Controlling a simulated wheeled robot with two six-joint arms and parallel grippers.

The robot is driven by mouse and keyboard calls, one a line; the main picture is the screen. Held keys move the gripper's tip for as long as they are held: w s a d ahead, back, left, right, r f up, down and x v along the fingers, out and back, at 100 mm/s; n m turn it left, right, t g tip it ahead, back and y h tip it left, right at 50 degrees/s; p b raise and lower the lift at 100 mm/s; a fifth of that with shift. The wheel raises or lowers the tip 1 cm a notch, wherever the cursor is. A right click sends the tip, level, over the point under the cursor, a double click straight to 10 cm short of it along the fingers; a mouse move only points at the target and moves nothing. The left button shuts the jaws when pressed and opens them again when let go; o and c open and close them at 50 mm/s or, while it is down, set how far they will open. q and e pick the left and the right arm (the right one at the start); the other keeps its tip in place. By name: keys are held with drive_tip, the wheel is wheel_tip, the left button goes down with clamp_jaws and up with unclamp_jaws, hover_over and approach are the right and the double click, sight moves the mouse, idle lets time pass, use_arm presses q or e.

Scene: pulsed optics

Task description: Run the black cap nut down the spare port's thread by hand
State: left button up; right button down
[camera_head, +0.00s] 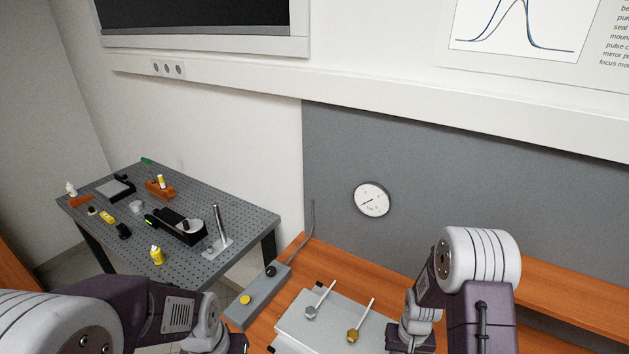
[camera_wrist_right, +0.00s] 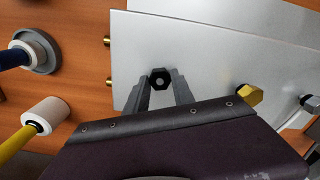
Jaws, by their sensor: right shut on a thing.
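The black cap nut (camera_wrist_right: 160,79) is a small dark hexagon with a paler round centre, held between the fingertips of my right gripper (camera_wrist_right: 160,82). It is over the pale metal top of a box (camera_wrist_right: 190,45). The spare port's thread is not visible; I cannot tell whether the nut sits on it. A brass hex fitting (camera_wrist_right: 248,95) and a grey hex fitting (camera_wrist_right: 308,101) are to its right. In the head view, the box (camera_head: 295,335) shows the brass fitting (camera_head: 353,336) and grey fitting (camera_head: 311,313), each with a pale rod. My left gripper's fingers are out of frame.
Two brass stubs (camera_wrist_right: 108,83) stick out of the box's side. A white cylinder on a yellow handle (camera_wrist_right: 45,115) and a grey round base (camera_wrist_right: 35,50) are to the left. A grey control box (camera_head: 258,294) and a dial gauge (camera_head: 372,199) are in the head view.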

drive_tip(key=m, duration=0.3)
drive_tip(key=shift+s+m+p, duration=0.1)
drive_tip(key=shift+m+p, duration=0.2)
drive_tip(key=shift+m, duration=0.6)
drive_tip(key=m, duration=0.3)
drive_tip(key=shift+m, duration=0.4)
drive_tip(key=c, duration=1.1)
unclamp_jaws()
drive_tip(key=shift+o, duration=0.2)
